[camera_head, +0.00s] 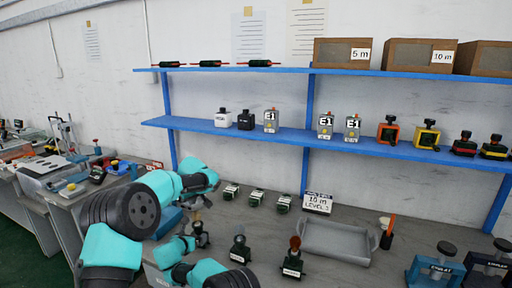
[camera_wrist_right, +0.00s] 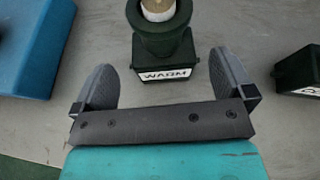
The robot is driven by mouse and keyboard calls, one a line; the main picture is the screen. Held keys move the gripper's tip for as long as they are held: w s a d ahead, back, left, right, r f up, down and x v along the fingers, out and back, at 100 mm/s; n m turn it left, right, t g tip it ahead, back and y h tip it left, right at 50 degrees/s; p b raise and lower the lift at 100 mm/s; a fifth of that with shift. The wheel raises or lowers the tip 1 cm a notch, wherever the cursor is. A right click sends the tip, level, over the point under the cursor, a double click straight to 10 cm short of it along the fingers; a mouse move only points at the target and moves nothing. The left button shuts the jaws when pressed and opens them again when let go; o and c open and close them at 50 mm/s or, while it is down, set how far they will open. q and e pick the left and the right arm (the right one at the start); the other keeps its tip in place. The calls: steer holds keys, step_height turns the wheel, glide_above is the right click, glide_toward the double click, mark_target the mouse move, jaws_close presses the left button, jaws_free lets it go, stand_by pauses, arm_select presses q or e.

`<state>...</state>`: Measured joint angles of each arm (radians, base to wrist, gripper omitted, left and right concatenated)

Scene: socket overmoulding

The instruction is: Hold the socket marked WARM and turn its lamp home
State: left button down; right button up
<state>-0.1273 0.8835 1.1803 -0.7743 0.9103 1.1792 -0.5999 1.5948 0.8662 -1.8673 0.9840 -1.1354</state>
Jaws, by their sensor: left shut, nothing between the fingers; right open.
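The WARM socket (camera_wrist_right: 163,52) is a dark green block with a round collar, its label facing my right gripper in the right wrist view. A pale lamp (camera_wrist_right: 157,8) stands upright in its top, cut by the frame edge; I cannot tell how deep it sits. In the head view this socket (camera_head: 201,240) is leftmost in the front row. My right gripper (camera_wrist_right: 164,75) is open, its fingers apart near the socket's two sides, not closed on it. My left gripper (camera_head: 200,204) is shut and empty, just above the lamp; its tips are small and partly hidden.
A blue block (camera_wrist_right: 30,45) is left of the WARM socket. Blue shelves (camera_head: 280,136) run behind.

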steer(key=v, duration=0.9)
